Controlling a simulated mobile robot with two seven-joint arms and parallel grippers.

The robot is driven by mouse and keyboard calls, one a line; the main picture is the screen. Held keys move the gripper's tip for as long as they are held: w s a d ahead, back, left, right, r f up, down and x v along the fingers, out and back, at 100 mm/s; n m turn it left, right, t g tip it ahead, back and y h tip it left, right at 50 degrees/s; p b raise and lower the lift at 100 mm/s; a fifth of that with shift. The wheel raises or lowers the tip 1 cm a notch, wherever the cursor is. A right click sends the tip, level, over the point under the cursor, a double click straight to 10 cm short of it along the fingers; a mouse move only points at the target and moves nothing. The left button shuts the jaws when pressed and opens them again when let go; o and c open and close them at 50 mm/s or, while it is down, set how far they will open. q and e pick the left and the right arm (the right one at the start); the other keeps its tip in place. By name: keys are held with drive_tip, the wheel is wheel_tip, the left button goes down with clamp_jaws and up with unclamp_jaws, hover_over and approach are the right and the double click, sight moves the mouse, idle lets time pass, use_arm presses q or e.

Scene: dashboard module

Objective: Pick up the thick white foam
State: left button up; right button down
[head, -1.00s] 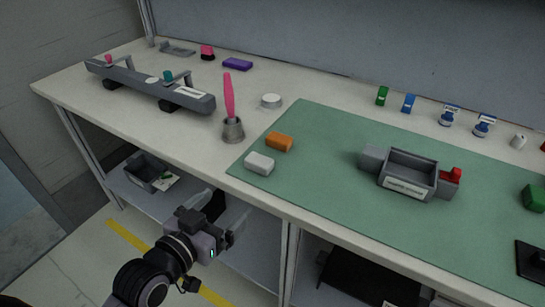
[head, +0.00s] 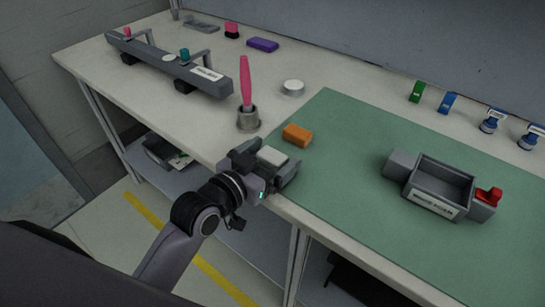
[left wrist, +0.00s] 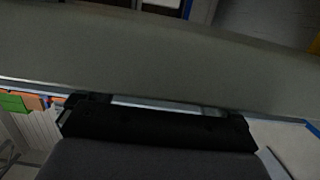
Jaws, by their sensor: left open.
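The thick white foam (head: 273,156) is a pale block at the front left corner of the green mat (head: 345,165), in the head view. My left gripper (head: 276,163) reaches in from the front edge, with its open fingers around the foam. Whether the fingers touch it cannot be told. In the left wrist view, the dark gripper body fills the lower middle, and a pale strip shows at its upper edge; I cannot tell surely whether it is the foam. My right gripper is not in view.
An orange block (head: 297,134) lies just behind the foam. A pink brush in a metal cup (head: 248,119) stands close behind the gripper. A grey bin (head: 437,190) with a red part stands on the mat to the right. The mat between is clear.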

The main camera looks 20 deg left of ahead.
use_arm(q)
drive_tip(key=shift+x, duration=1.25)
drive_tip(key=c, duration=1)
drive_tip(key=shift+c, duration=0.2)
